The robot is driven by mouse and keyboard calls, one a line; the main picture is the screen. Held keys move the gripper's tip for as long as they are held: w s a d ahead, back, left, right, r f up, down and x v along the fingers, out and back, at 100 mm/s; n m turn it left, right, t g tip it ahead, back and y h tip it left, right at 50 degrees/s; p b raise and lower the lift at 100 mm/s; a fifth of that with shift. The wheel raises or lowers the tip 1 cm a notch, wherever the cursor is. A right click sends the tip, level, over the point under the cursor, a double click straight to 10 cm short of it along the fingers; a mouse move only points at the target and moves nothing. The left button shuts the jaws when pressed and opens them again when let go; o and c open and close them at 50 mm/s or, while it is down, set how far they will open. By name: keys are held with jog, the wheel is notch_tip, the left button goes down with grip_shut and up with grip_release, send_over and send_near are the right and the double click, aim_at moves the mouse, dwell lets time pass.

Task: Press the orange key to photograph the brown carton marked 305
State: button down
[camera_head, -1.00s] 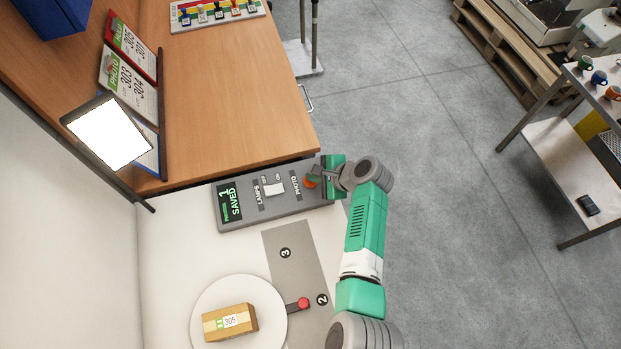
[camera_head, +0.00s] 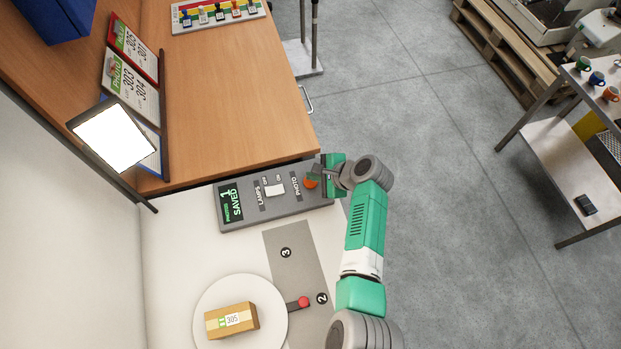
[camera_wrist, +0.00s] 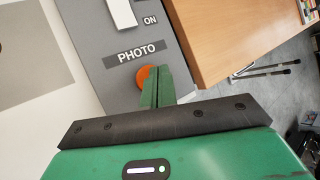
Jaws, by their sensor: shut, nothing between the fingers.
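The orange key (camera_head: 311,182) sits beside the PHOTO label on the grey control box (camera_head: 290,206). My gripper (camera_head: 318,175) is shut and empty, with its fingertips at the key. In the wrist view the green fingers (camera_wrist: 157,88) are together and overlap the right part of the orange key (camera_wrist: 144,76); I cannot tell whether they touch it. The box's screen (camera_head: 231,203) reads 1 SAVED. The brown carton marked 305 (camera_head: 246,318) lies on the white round turntable (camera_head: 207,300), its label facing up.
A red-knobbed lever (camera_head: 303,302) sticks out from the turntable over a grey strip (camera_head: 283,237) marked 3 and 2. A lit white lamp panel (camera_head: 114,138) stands at the left. The wooden desk (camera_head: 230,95) holds sign boards (camera_head: 130,88) and a stamp rack (camera_head: 190,25).

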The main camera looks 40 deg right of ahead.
aim_at(315, 183)
jog(key=shift+r+p, duration=2.6)
jog(key=shift+r, duration=0.05)
jog(key=shift+f, duration=0.1)
